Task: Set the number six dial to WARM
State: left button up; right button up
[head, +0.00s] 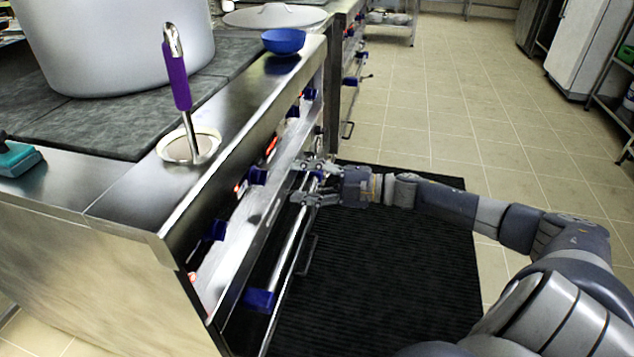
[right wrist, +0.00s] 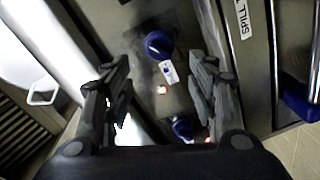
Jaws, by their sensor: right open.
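The front panel of the stove carries several blue dials, among them dials in the head view (head: 257,175) (head: 214,231) (head: 293,111). My right gripper (head: 310,183) is open in front of this panel, beside the rail. In the right wrist view, one blue dial (right wrist: 158,45) shows beyond and between the open fingers (right wrist: 163,75), with a small white label (right wrist: 169,72) beside it. A second blue dial (right wrist: 183,127) shows lower, partly hidden by the gripper. The fingers appear apart from both. I cannot read which dial is number six or its setting. My left gripper is out of view.
A metal rail with blue brackets (head: 260,300) runs along the stove front. A large pot (head: 120,45), a purple-handled utensil (head: 178,75) and a blue bowl (head: 283,41) are on top. A dark ribbed mat (head: 390,280) covers the floor here; tiled floor beyond is clear.

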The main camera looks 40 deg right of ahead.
jog(key=shift+v, duration=1.6)
jog(key=shift+r, duration=0.1)
